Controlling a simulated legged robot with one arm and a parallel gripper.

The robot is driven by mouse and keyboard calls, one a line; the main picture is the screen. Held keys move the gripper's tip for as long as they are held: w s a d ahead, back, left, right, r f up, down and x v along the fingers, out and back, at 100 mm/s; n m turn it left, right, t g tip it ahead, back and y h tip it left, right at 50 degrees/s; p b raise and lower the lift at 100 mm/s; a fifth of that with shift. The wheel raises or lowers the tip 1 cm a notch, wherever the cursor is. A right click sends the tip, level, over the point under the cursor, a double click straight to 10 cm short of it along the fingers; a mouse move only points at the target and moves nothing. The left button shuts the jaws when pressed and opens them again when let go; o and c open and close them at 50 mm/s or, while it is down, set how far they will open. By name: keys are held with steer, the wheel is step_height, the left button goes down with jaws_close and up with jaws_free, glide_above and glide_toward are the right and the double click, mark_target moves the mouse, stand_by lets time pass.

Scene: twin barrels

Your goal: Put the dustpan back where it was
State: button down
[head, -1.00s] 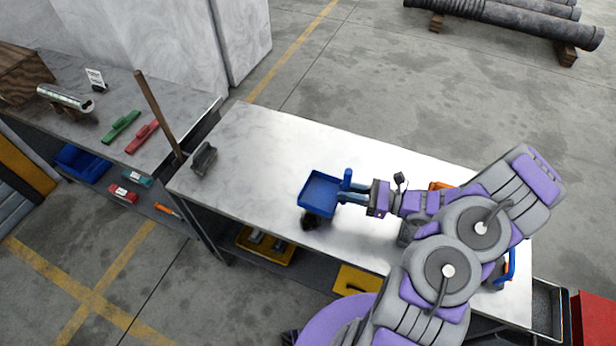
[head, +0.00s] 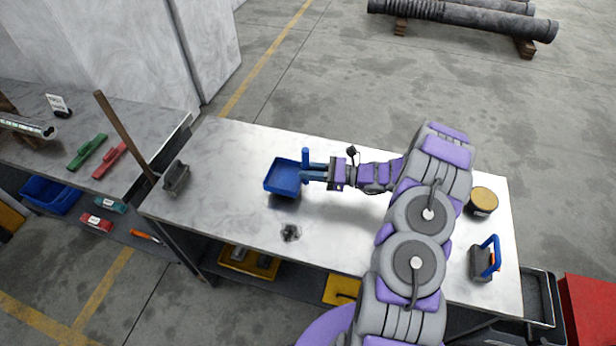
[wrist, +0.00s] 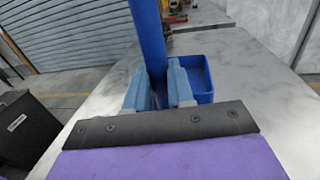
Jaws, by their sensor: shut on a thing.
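The blue dustpan (head: 284,179) is a shallow open pan with an upright blue handle, over the middle of the metal-topped bench (head: 235,145). My gripper (head: 308,172) reaches in from the right and is shut on its handle. The pan seems to be a little above the bench top, with a shadow under it. In the wrist view the blue handle (wrist: 149,40) stands between the two fingers, and the pan (wrist: 197,75) shows beyond them.
The bench middle is otherwise clear.

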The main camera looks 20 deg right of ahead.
steer(key=shift+w+a, duration=0.2)
steer(key=f, duration=0.1)
steer(key=f+b, duration=0.1)
steer(key=shift+w+a+f, duration=0.35)
steer(key=shift+f, duration=0.35)
steer(key=shift+d, duration=0.4)
steer(key=c, duration=1.4)
jaws_free()
steer(key=o, duration=0.4)
steer(key=shift+a, duration=0.3)
steer(key=shift+d, duration=0.1)
steer(key=p+v, duration=0.1)
steer(key=v, duration=0.6)
steer(key=shift+s+d, duration=0.15)
steer(key=shift+d, duration=0.15)
